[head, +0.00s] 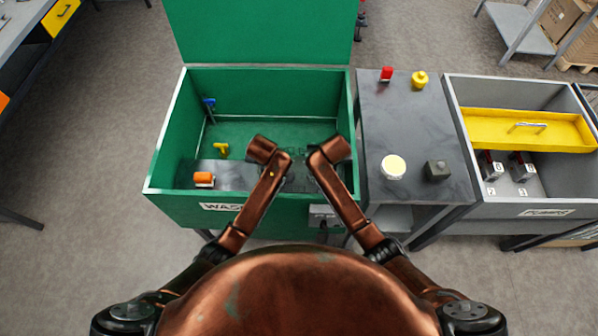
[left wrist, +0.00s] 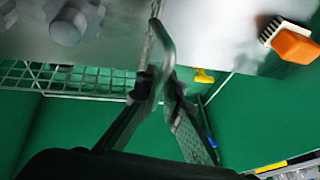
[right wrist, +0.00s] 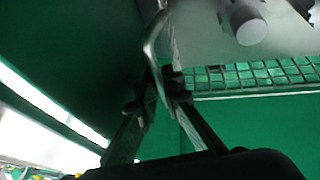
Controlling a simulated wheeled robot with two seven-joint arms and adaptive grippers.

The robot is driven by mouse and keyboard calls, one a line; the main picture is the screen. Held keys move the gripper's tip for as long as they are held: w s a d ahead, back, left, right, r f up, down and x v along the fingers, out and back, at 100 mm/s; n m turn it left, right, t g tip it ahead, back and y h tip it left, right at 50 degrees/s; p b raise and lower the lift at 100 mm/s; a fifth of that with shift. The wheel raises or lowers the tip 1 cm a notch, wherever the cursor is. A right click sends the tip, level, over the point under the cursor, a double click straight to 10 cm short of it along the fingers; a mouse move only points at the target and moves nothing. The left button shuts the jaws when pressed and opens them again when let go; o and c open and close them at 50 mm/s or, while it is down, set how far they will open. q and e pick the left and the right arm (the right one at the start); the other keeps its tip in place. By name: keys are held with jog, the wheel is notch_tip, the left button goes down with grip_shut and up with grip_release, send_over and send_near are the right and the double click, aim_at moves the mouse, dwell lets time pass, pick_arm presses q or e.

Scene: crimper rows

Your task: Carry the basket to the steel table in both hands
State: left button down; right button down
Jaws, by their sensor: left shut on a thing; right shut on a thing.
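The basket (head: 297,181) is in the green wash tub (head: 169,133), mostly hidden under my wrists in the head view. Its bent metal handle (left wrist: 163,42) is between my left gripper's fingers (left wrist: 160,78), which are shut on it. My right gripper (right wrist: 162,80) is shut on the opposite handle (right wrist: 150,48). Wire mesh (left wrist: 75,78) and grey round parts (left wrist: 70,22) show near the handle in the left wrist view. I cannot tell whether the basket touches the tub's ledge. The steel table (head: 402,118) stands right of the tub.
The table holds a red item (head: 386,74), a yellow item (head: 419,80), a pale round tin (head: 393,167) and a dark block (head: 437,171); its middle is clear. An orange-handled brush (head: 204,179) lies on the tub's ledge. A grey bin (head: 545,190) stands farther right.

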pick_arm(q)
jog(key=shift+r, duration=0.15)
pick_arm(e)
jog(key=shift+w+r, duration=0.1)
jog(key=shift+r, duration=0.1)
